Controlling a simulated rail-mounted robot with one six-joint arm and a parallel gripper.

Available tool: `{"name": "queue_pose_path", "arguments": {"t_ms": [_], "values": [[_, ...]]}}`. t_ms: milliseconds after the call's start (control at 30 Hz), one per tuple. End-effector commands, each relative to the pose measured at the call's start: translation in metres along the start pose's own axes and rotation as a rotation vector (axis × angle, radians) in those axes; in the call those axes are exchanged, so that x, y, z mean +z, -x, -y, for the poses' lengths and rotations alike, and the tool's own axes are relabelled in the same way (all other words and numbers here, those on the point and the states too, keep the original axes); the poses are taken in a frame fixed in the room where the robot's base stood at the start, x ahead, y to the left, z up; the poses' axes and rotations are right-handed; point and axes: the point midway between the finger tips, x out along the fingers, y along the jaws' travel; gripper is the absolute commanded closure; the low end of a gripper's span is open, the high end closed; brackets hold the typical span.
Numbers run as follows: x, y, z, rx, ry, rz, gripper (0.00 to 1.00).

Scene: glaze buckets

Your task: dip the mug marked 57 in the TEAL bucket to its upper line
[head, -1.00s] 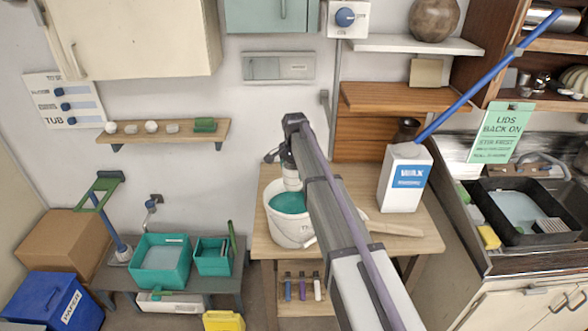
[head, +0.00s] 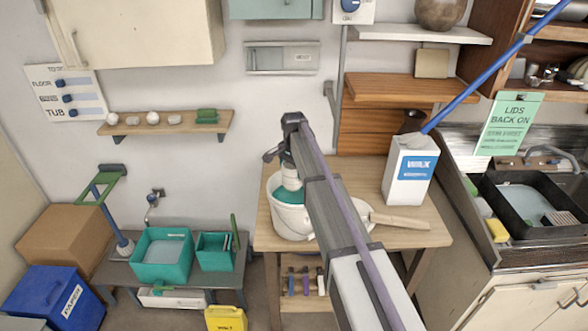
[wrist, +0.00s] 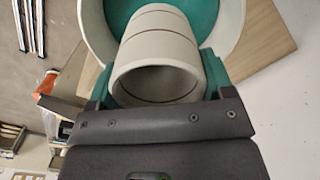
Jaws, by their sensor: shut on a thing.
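A pale grey-white mug (wrist: 155,50) is held between the teal fingers of my gripper (wrist: 158,80). In the wrist view its open mouth faces the camera and thin dark lines ring its body; no number shows. In the head view the mug (head: 291,178) hangs below my gripper (head: 288,160), inside the rim of the white bucket (head: 290,222). Teal glaze (head: 290,196) fills that bucket; it also shows around the mug's far end in the wrist view (wrist: 118,16). Whether the mug's lower end touches the glaze I cannot tell.
The bucket stands on a wooden table (head: 350,185). A white WAX carton (head: 408,180) stands right of it, and a wooden paddle (head: 400,221) lies near. A shelf (head: 380,88) is behind. Teal tubs (head: 160,255) stand on a low bench at the left.

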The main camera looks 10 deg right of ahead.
Motion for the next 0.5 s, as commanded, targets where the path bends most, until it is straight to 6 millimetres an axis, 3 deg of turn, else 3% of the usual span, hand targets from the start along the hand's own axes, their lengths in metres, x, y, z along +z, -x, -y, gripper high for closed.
{"name": "queue_pose_path", "arguments": {"t_ms": [500], "values": [[0.0,-0.056,0.0,0.0,0.0,0.0,0.59]]}}
